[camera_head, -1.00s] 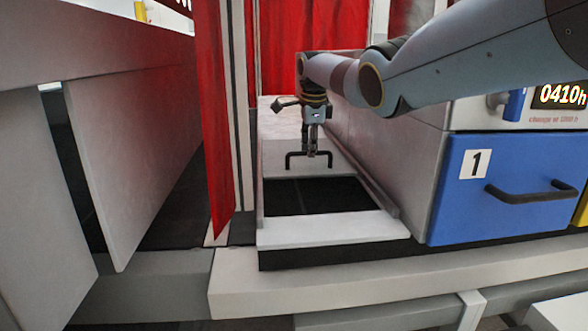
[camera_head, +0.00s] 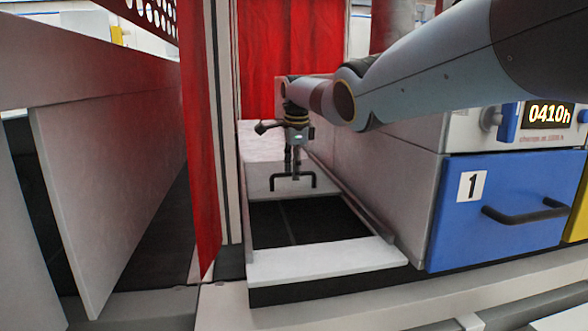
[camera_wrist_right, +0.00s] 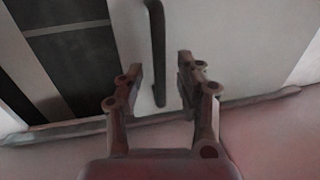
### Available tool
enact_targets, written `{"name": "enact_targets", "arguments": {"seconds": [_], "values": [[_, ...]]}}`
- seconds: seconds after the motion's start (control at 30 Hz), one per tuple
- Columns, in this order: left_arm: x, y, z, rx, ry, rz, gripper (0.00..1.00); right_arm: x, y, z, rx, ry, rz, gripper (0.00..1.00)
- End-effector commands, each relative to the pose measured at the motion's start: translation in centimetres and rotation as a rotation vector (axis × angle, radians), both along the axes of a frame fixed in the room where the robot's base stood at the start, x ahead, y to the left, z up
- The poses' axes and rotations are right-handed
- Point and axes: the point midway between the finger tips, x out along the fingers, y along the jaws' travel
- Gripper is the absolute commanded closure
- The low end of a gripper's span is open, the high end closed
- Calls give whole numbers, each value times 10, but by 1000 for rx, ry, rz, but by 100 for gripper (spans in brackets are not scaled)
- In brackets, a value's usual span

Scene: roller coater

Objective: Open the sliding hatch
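The sliding hatch is a grey panel (camera_head: 262,182) with a black bar handle (camera_head: 306,189), lying on a low box beside the blue-drawer machine. A dark opening (camera_head: 300,222) shows between the panel and the white front strip. My right gripper (camera_head: 294,174) points down at the handle. In the right wrist view the handle (camera_wrist_right: 156,40) lies between the spread fingers of my right gripper (camera_wrist_right: 160,65), with gaps on both sides. Contact with the handle cannot be made out. My left gripper is out of view.
A blue drawer (camera_head: 490,215) marked 1 stands right of the hatch. A red curtain (camera_head: 203,140) and pale post (camera_head: 229,130) border it on the left. The white front strip (camera_head: 325,259) lies before the opening. Red curtain hangs behind.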

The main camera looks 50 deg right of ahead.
Motion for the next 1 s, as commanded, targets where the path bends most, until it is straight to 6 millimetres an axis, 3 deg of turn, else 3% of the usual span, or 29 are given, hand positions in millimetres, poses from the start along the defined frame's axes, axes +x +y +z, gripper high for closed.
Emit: {"name": "enact_targets", "arguments": {"seconds": [0.33, 0.47, 0.7, 1.0], "values": [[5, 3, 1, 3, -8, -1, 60, -1, 0, 12, -3, -2, 0, 64], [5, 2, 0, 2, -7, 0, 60, -5, 4, 32, -5, -2, 2, 64], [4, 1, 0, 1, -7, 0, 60, -12, 11, 87, -3, -3, 0, 64], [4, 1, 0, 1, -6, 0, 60, -17, 15, 117, 0, 0, 0, 64]]}}
